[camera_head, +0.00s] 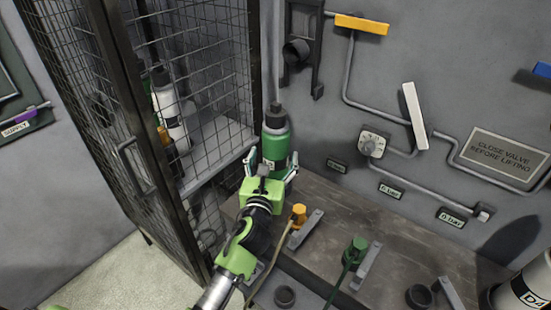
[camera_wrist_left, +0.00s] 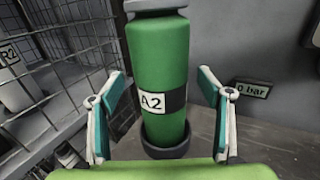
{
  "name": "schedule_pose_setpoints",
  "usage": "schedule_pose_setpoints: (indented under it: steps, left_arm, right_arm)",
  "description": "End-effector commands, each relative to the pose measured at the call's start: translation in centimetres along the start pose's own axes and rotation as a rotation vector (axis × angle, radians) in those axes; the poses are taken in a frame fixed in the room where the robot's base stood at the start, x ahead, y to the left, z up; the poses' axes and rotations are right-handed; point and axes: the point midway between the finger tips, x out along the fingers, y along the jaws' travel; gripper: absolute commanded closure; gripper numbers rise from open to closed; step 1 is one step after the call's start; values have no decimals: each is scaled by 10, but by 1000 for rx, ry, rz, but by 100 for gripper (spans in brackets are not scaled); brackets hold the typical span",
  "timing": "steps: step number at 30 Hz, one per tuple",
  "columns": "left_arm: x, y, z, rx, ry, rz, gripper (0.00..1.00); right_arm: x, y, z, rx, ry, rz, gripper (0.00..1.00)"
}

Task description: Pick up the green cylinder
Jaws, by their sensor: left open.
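The green cylinder (camera_head: 275,140) stands upright at the back of the bench, close to the mesh cage. In the left wrist view the green cylinder (camera_wrist_left: 158,70) shows a black band with a white "A2" label, and its base sits in a dark round cup (camera_wrist_left: 166,148). My left gripper (camera_head: 272,166) is open in front of the cylinder. In the left wrist view the fingers of my left gripper (camera_wrist_left: 160,108) stand on either side of the cylinder, with gaps visible between them and its body. My right gripper is not in view.
A mesh cage (camera_head: 190,80) with white and green cylinders inside stands at left. The bench (camera_head: 405,250) holds orange (camera_head: 298,215) and green (camera_head: 358,246) connectors with hoses, and metal brackets. A white cylinder (camera_head: 528,285) is at lower right. Pipes and valve handles line the wall.

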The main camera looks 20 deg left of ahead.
Motion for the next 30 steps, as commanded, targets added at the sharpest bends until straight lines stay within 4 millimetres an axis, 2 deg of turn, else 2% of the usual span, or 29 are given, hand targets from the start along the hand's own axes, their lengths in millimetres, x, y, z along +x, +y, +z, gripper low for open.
schedule_pose_setpoints:
  steps: [3, 6, 14, 22, 23, 24, 30]
  left_arm:
    - [19, -1, 1, -2, 0, 1, 29]
    - [28, -1, 1, 0, -1, 0, 29]
    - [30, -1, 0, 1, 0, 0, 29]
    - [30, -1, 0, 0, 0, 0, 96]
    - [30, -1, 0, 0, 0, 0, 100]
    - [31, -2, 8, -1, -15, -4, 100]
    - [31, -2, 9, 0, -14, -3, 100]
  right_arm:
    - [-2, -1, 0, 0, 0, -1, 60]
    - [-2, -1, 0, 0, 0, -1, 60]
    - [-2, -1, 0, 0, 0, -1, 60]
    - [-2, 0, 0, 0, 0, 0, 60]
    - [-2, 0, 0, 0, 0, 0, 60]
    - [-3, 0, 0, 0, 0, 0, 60]
    - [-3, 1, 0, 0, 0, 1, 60]
